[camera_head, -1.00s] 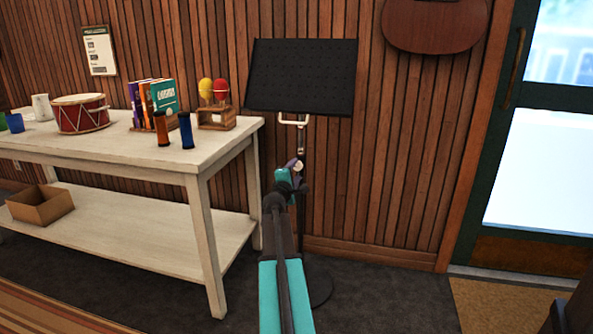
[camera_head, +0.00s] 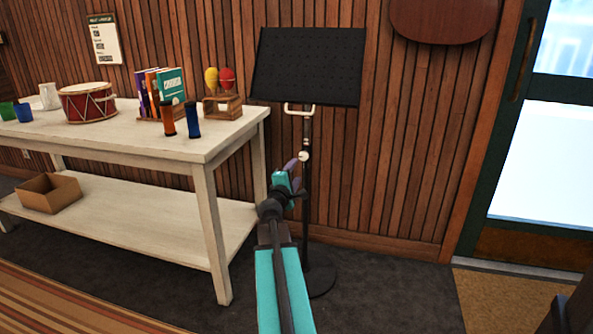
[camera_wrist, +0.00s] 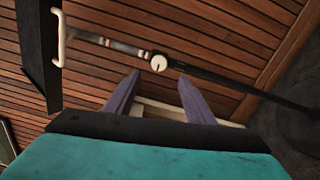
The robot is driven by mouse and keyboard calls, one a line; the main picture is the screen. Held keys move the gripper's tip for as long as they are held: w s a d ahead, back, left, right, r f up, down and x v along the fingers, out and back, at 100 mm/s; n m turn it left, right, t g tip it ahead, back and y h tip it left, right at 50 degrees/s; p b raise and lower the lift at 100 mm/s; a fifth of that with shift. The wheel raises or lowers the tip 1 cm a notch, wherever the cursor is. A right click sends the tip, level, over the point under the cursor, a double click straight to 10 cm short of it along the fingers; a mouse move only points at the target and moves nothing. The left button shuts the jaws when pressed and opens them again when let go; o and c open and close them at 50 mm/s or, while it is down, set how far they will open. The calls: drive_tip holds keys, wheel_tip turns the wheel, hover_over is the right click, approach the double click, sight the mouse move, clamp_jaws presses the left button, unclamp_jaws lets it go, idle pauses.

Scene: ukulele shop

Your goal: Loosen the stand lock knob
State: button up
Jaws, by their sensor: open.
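A black music stand (camera_head: 308,66) with a perforated desk stands against the wood-slat wall. Its pale round lock knob (camera_head: 304,156) sits on the pole below a white bracket. In the wrist view the knob (camera_wrist: 158,63) shows a dark mark and lies just beyond the fingertips, roughly centred between them. My gripper (camera_head: 297,163) is close to the knob in the head view, and its far finger is partly hidden there. In the wrist view my gripper (camera_wrist: 158,75) has its two purple fingers spread apart with nothing between them.
A white table (camera_head: 150,138) at left holds a red drum (camera_head: 88,103), books, maracas and shakers. A cardboard box (camera_head: 48,192) sits on its lower shelf. The stand's round base (camera_head: 320,281) rests on dark carpet. A glass door (camera_head: 545,150) is at right.

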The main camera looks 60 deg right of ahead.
drive_tip(key=shift+s+a, duration=0.2)
drive_tip(key=shift+a, duration=0.35)
drive_tip(key=w+a+f+m+g+y, duration=0.1)
drive_tip(key=w+a+f+y, duration=0.15)
drive_tip(key=a+f, duration=0.9)
drive_tip(key=w+a+f+m+g+y, duration=0.15)
drive_tip(key=a+f+y, duration=0.25)
drive_tip(key=a+f, duration=0.75)
drive_tip(key=w+a+f+m+y, duration=0.1)
drive_tip(key=a+f+y, duration=0.35)
drive_tip(key=f, duration=1.15)
drive_tip(key=s+a+f+g, duration=0.1)
drive_tip(key=s+a+f, duration=0.1)
drive_tip(key=a+f, duration=0.4)
drive_tip(key=s+a+f+g, duration=0.1)
drive_tip(key=s+a+f, duration=0.25)
drive_tip(key=a, duration=0.45)
drive_tip(key=s+a+f+g+y, duration=0.1)
drive_tip(key=s+a+f+y, duration=0.1)
drive_tip(key=s+a+f, duration=0.2)
drive_tip(key=s+a+f+m+g+y, duration=0.1)
drive_tip(key=s+a+f+g+y, duration=0.1)
drive_tip(key=s+a, duration=0.7)
drive_tip(key=s+a+f+m+g+y, duration=0.1)
drive_tip(key=s+a+f, duration=0.4)
drive_tip(key=a, duration=0.6)
drive_tip(key=shift+s+a+f+g+y, duration=0.3)
drive_tip(key=shift+s+a+g+y, duration=0.1)
drive_tip(key=shift+s+g+y, duration=0.3)
